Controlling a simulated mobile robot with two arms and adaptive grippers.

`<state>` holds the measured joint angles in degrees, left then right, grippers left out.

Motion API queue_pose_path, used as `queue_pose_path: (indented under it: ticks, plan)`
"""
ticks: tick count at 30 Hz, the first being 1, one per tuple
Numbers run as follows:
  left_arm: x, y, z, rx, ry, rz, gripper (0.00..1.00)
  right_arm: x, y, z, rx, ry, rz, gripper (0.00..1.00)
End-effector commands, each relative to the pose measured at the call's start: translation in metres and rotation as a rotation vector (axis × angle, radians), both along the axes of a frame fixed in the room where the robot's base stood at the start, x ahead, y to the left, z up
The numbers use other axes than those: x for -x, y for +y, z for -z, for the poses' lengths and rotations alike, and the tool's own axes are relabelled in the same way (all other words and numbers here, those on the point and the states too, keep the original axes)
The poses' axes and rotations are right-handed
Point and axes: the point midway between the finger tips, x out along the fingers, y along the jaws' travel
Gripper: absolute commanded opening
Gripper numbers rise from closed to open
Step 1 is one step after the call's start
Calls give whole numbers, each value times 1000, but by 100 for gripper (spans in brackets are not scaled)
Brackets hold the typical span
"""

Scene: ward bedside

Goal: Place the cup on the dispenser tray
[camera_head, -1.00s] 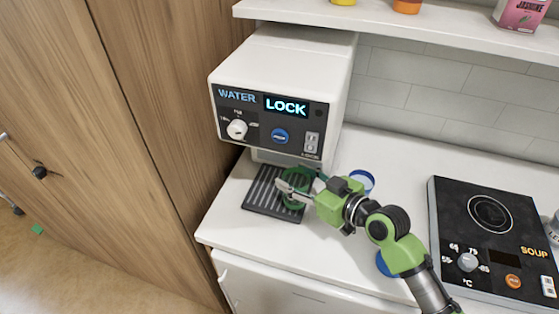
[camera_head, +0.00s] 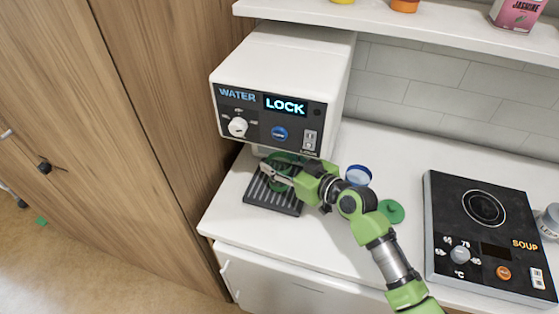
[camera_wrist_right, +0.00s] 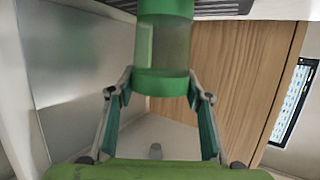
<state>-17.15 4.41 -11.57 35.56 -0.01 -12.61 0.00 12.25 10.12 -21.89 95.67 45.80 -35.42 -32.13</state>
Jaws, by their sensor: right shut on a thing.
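The green cup (camera_head: 278,158) is in my right gripper (camera_head: 279,172), under the front of the water dispenser. In the right wrist view the cup (camera_wrist_right: 163,82) shows green bands with a see-through part between them. The fingers (camera_wrist_right: 160,100) of the right gripper stand on both sides of it. The dark slatted dispenser tray (camera_head: 265,196) lies directly below the cup, and its slats (camera_wrist_right: 218,8) show at the top of the wrist view. I cannot tell whether the cup's base touches the tray. The left gripper is not in view.
The white dispenser body (camera_head: 295,65) overhangs the tray and displays LOCK. A blue-rimmed round container (camera_head: 358,176) and a green disc (camera_head: 391,211) are on the counter beside my right arm. A black cooker (camera_head: 490,235) is at right. A shelf (camera_head: 420,22) runs above.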

Motion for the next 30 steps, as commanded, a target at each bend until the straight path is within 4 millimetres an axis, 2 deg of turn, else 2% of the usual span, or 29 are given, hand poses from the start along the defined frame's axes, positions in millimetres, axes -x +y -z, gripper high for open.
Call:
queue_pose_path:
  ticks: [1, 3, 16, 20, 30]
  plan:
    - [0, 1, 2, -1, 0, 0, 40, 0, 0, 1, 1, -1, 0, 51]
    - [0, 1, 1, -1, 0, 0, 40, 0, 0, 1, 1, -1, 0, 63]
    - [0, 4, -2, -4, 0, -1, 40, 1, -1, -3, 1, -1, 0, 63]
    - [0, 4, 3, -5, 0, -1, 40, 12, -12, -5, 2, -2, 0, 63]
    - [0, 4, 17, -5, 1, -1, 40, 59, -53, -23, 5, -2, -1, 63]
